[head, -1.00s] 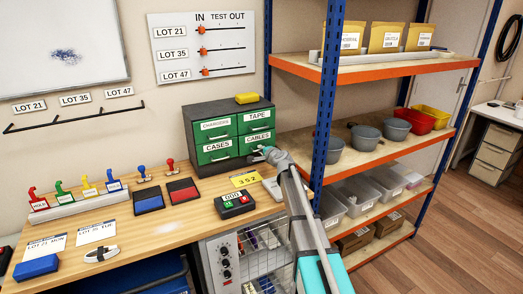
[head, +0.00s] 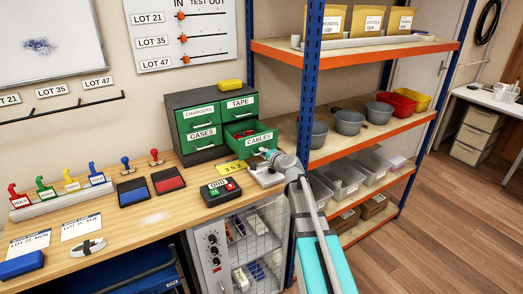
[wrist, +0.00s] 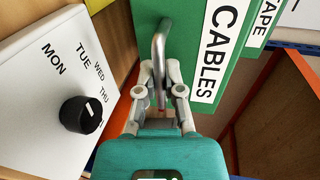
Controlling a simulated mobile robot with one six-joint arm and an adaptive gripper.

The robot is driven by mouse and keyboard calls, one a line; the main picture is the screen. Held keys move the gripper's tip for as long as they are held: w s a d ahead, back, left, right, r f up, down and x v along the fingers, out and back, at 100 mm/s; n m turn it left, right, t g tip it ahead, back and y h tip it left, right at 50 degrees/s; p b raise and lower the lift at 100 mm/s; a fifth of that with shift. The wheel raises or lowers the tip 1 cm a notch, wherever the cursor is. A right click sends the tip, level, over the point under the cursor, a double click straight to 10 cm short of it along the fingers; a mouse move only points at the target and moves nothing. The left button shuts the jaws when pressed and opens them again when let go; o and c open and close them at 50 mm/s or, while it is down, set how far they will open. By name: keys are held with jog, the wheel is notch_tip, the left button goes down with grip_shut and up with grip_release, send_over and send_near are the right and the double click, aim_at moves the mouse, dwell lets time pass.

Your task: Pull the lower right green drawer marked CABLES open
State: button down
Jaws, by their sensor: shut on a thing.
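The green CABLES drawer (head: 257,142) is the lower right one of the dark cabinet (head: 179,100). It stands out from the cabinet, and part of its inside shows behind its front, with small items too small to tell. In the wrist view its green front (wrist: 188,60) with the CABLES label fills the upper middle. My gripper (head: 266,154) is at the front of this drawer. In the wrist view my gripper (wrist: 161,100) is shut on the metal bar handle (wrist: 159,55). The CHARGERS, TAPE and CASES drawers are shut.
A white day dial box (wrist: 45,85) with a black knob lies close beside my gripper. A yellow 352 card (head: 231,167) and a black button box (head: 221,191) lie on the bench nearby. The blue shelf post (head: 308,80) stands to the right.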

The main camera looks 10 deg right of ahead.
jog(key=c, duration=0.7)
grip_release()
jog(key=shift+c, duration=0.2)
jog(key=shift+s, duration=0.15)
